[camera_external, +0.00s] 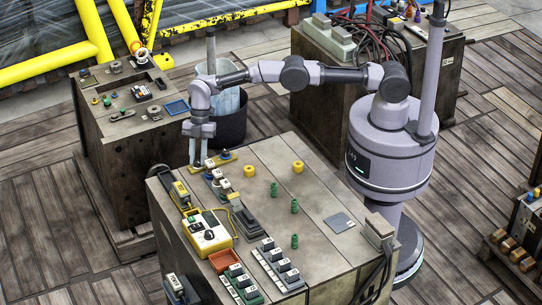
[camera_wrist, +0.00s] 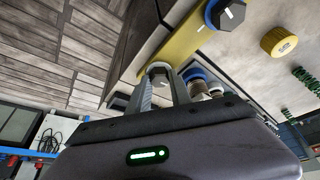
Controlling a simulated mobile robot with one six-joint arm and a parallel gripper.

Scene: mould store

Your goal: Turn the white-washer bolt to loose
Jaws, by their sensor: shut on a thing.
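The white-washer bolt (camera_wrist: 158,71) shows in the wrist view as a dark hex head with a pale ring, at the near end of a yellow bar (camera_wrist: 185,40). My gripper (camera_wrist: 163,88) is shut on this bolt, one finger on each side of its head. In the external view my gripper (camera_external: 197,163) points down at the far left corner of the bench and hides most of the bolt. A second bolt with a blue washer (camera_wrist: 225,14) sits on the same bar, clear of my fingers; it also shows in the external view (camera_external: 226,155).
The bench top (camera_external: 325,185) holds yellow caps (camera_external: 298,167), green fittings (camera_external: 294,205), a yellow control box (camera_external: 207,232) and several switches. A blue-ringed part (camera_wrist: 198,75) is close beside my right finger. A smaller bench (camera_external: 125,130) stands to the left.

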